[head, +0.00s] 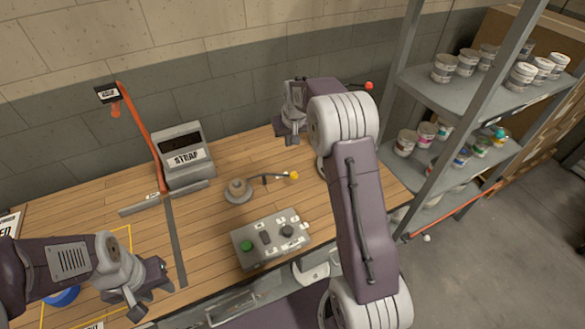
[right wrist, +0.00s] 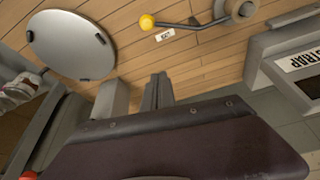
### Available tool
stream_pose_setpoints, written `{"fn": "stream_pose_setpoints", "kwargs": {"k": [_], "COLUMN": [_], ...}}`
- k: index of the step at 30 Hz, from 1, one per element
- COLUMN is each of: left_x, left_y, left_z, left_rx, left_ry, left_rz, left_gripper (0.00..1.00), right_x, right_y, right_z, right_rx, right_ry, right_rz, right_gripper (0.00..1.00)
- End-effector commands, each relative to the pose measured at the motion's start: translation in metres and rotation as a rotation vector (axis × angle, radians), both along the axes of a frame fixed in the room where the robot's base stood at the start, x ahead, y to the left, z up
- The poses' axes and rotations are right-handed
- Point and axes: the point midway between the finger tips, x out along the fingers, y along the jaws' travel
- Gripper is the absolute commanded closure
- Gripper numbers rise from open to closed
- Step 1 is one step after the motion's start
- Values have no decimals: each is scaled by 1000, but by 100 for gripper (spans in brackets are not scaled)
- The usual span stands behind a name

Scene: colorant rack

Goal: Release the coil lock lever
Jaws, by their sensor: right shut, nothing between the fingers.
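A lever end with a red knob (head: 368,86) shows just past my right arm at the back of the bench in the head view; its base is hidden behind the arm. A red knob (right wrist: 28,175) is also cut off at the lower left of the right wrist view. I cannot tell for sure which lever is the coil lock. My right gripper (head: 290,135) is shut and empty, left of the red knob and pointing down; its fingers show in the right wrist view (right wrist: 158,92). My left gripper (head: 151,289) is open and empty over the bench's front left.
A yellow-knobbed lever (head: 293,175) on a round base stands mid-bench, behind a button box (head: 270,240). A STRAP machine (head: 183,155) and orange arm (head: 140,125) stand left. A round grey disc (right wrist: 70,45) lies under my right arm. A shelf (head: 440,110) holds tubs at right.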

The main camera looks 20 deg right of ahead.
Motion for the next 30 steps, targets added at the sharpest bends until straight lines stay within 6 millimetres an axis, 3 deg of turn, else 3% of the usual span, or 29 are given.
{"fn": "stream_pose_setpoints", "kwargs": {"k": [3,15,29,30], "left_x": [0,0,0,0], "left_y": [0,0,0,0], "left_z": [-2,0,18,22], "left_rx": [0,0,0,0], "left_ry": [0,0,0,0], "left_rz": [0,0,0,0], "left_gripper": [64,64,64,64], "right_x": [-5,-3,28,22], "right_y": [-7,-8,-13,-12], "right_z": [-15,-20,-109,-106], "right_rx": [5,5,5,5], "right_ry": [25,25,27,26], "right_rz": [-14,-18,-17,-17], "right_gripper": [100,100,100,100]}}
